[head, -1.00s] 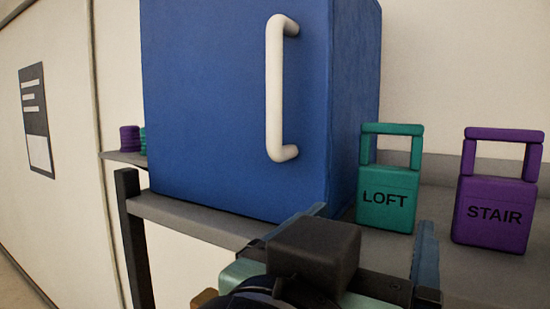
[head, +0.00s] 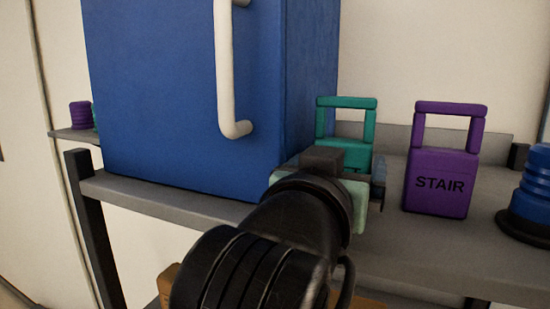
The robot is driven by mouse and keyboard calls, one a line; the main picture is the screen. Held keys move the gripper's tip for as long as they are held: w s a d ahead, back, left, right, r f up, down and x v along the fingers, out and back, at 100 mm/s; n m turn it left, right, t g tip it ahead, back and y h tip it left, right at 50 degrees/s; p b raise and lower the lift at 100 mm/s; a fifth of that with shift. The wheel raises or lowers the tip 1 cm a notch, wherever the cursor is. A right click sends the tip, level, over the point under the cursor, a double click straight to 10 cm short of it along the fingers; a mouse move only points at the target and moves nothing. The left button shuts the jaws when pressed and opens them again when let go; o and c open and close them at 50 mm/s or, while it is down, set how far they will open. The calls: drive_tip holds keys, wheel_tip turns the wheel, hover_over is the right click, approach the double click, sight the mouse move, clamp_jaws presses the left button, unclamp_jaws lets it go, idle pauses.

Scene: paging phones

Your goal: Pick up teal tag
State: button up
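The teal tag (head: 346,102) stands upright on the grey shelf, right of the blue cabinet. Its open handle and upper body show in the head view. Its lower front, where LOFT could be read before, is hidden behind my gripper. My gripper (head: 338,165) is directly in front of the tag, pointing away from the camera. Its right finger shows beside the tag's right edge, and the left one is mostly hidden. The fingers look spread apart. I cannot tell whether they touch the tag.
A purple tag (head: 440,172) marked STAIR stands close on the right. A blue and black round object (head: 532,198) is at the far right. The blue cabinet (head: 180,100) with a white handle (head: 226,75) stands on the left. The grey shelf (head: 190,203) has bare room along its front edge.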

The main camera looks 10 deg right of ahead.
drive_tip(key=c, duration=1.2)
drive_tip(key=shift+o, duration=0.2)
drive_tip(key=shift+r, duration=0.1)
